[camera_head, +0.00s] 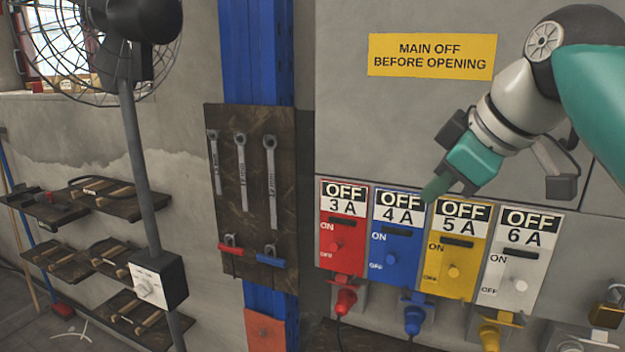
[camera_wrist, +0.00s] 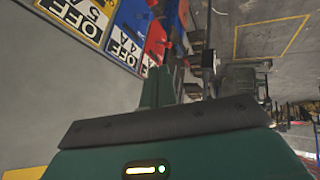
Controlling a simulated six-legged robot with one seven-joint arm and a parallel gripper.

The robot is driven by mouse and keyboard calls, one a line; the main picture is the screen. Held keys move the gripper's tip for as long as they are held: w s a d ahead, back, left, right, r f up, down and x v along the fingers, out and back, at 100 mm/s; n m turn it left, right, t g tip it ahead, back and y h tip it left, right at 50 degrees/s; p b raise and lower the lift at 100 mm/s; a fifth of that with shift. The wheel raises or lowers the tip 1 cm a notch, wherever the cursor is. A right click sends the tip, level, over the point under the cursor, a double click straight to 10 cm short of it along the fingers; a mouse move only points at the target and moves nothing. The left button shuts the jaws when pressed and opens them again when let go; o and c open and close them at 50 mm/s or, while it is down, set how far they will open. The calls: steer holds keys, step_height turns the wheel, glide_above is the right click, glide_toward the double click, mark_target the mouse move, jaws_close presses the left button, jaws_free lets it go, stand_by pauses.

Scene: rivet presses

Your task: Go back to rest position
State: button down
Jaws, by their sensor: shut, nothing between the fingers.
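My gripper (camera_head: 437,188) hangs at the upper right of the head view, its fingers pointing down and left. The fingers are together with nothing between them. The fingertips appear in front of the top of the blue 4 A switch box (camera_head: 398,240) and the yellow 5 A box (camera_head: 458,250); I cannot tell whether they touch. In the wrist view the gripper fingers (camera_wrist: 158,85) show side by side, with the switch boxes at upper left. The red 3 A box (camera_head: 343,228) and white 6 A box (camera_head: 518,258) stand at either side.
All the boxes show OFF labels, with plugs below. A yellow sign (camera_head: 432,56) is on the grey cabinet above. A board with wrenches (camera_head: 241,190) hangs left of the cabinet. A fan pole (camera_head: 140,170) and small shelves (camera_head: 110,200) stand farther left. A padlock (camera_head: 607,308) is at lower right.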

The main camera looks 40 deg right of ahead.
steer(key=w+a+f+y, duration=0.2)
steer(key=w+a+f, duration=0.9)
steer(key=a+f, duration=0.45)
steer(key=a+f+m+g, duration=0.1)
steer(key=a+f+m, duration=0.1)
steer(key=a+f, duration=0.9)
step_height(320, 180, down, 2)
steer(key=shift+w+a+f+m+g, duration=0.15)
steer(key=shift+a+m+g, duration=0.15)
steer(key=shift+g, duration=0.1)
steer(key=shift+d, duration=0.1)
